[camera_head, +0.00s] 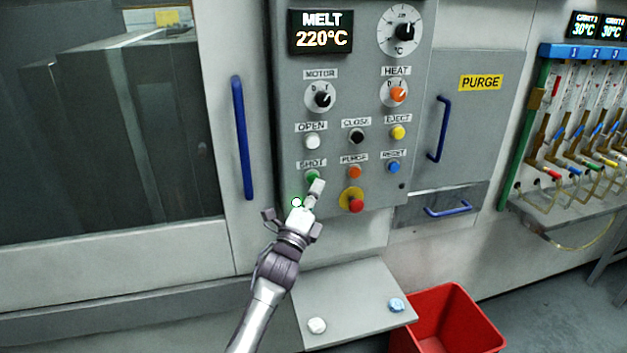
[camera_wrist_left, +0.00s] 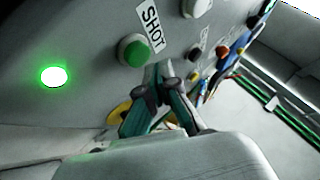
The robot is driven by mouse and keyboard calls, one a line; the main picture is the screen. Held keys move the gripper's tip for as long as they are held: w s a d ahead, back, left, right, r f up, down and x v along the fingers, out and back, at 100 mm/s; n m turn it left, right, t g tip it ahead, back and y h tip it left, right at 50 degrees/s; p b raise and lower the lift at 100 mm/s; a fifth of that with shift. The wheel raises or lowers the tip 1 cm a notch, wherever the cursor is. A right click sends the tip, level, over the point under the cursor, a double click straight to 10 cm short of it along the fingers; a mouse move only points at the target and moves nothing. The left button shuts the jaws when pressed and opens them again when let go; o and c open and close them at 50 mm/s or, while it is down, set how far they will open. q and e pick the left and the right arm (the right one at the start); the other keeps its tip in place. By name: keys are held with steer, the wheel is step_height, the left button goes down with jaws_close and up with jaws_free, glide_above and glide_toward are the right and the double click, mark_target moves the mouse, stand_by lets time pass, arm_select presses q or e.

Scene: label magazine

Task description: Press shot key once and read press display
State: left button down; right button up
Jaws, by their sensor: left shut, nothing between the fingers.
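The green SHOT key (camera_head: 312,176) sits at the lower left of the grey control panel, under its SHOT label. It also shows in the left wrist view (camera_wrist_left: 133,50). My left gripper (camera_head: 317,187) is shut and empty, its tips just below the key in the head view. In the left wrist view the tips (camera_wrist_left: 159,72) are beside the key; I cannot tell whether they touch the panel. A green lamp (camera_wrist_left: 54,76) glows near the key. The display (camera_head: 320,32) above the panel reads MELT 220°C. My right gripper is not in view.
A red and yellow stop button (camera_head: 354,202) and an orange purge key (camera_head: 354,171) are close right of the SHOT key. A blue door handle (camera_head: 243,138) stands left. A grey shelf (camera_head: 350,300) and red bin (camera_head: 458,325) are below.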

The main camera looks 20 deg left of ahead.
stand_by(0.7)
arm_select(q)
steer(key=shift+w+a+b, duration=0.25)
steer(key=shift+w+b, duration=0.05)
steer(key=shift+w, duration=0.1)
steer(key=shift+w+a+b, duration=0.2)
steer(key=shift+w+b, duration=0.1)
steer(key=shift+w, duration=0.05)
stand_by(0.6)
steer(key=shift+s, duration=0.1)
steer(key=shift+s+d+p, duration=0.3)
steer(key=shift+s+d, duration=0.15)
steer(key=shift+s, duration=0.2)
steer(key=s+d, duration=0.1)
steer(key=s+d+p, duration=0.1)
steer(key=s, duration=0.2)
steer(key=shift+s+d, duration=0.1)
steer(key=shift+d, duration=0.3)
